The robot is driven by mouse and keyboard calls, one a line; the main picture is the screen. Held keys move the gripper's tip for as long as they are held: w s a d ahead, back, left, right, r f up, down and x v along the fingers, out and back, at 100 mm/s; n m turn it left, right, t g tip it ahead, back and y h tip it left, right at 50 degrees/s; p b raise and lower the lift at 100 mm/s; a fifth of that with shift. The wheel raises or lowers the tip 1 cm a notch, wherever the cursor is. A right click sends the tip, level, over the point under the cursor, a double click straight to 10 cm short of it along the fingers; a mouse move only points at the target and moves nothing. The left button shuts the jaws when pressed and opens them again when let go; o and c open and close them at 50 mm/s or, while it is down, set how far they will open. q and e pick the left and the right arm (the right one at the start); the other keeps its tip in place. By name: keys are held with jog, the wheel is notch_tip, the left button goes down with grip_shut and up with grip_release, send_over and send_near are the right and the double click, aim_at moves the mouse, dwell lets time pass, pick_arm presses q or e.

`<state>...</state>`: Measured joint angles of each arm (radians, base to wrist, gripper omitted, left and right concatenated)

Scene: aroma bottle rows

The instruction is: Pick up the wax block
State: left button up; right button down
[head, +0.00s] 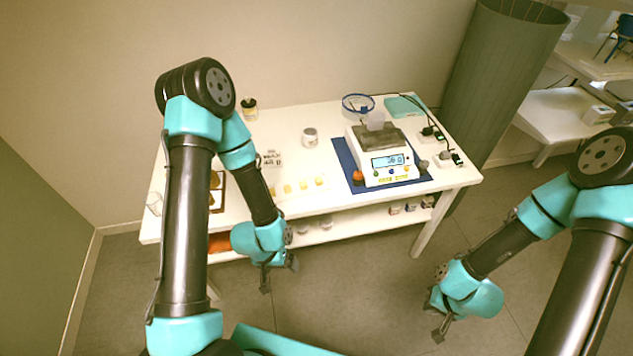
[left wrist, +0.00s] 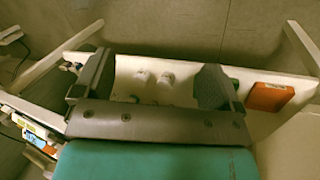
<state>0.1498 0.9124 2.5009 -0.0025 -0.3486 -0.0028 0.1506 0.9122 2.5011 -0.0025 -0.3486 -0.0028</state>
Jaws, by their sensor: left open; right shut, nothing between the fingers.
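Several small pale yellow wax blocks (head: 303,185) lie in a row near the front edge of the white table (head: 335,203) in the head view. My left gripper (head: 279,274) is open and empty, in front of and below the table's front edge, apart from the blocks. Its two fingers also show spread in the left wrist view (left wrist: 150,88), which looks toward the lower shelf; I cannot make out the wax blocks there. My right gripper (head: 437,322) is shut and empty, low over the floor at the right, away from the table.
A digital scale (head: 387,163) with a clear container (head: 375,120) stands on a blue mat (head: 347,160). A white jar (head: 310,137) and a dark jar (head: 249,109) stand farther back. The lower shelf holds an orange box (left wrist: 270,96) and small white round items (left wrist: 167,79).

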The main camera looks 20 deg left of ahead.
pick_arm(q)
jog(key=shift+c, duration=0.2)
jog(key=c, duration=0.9)
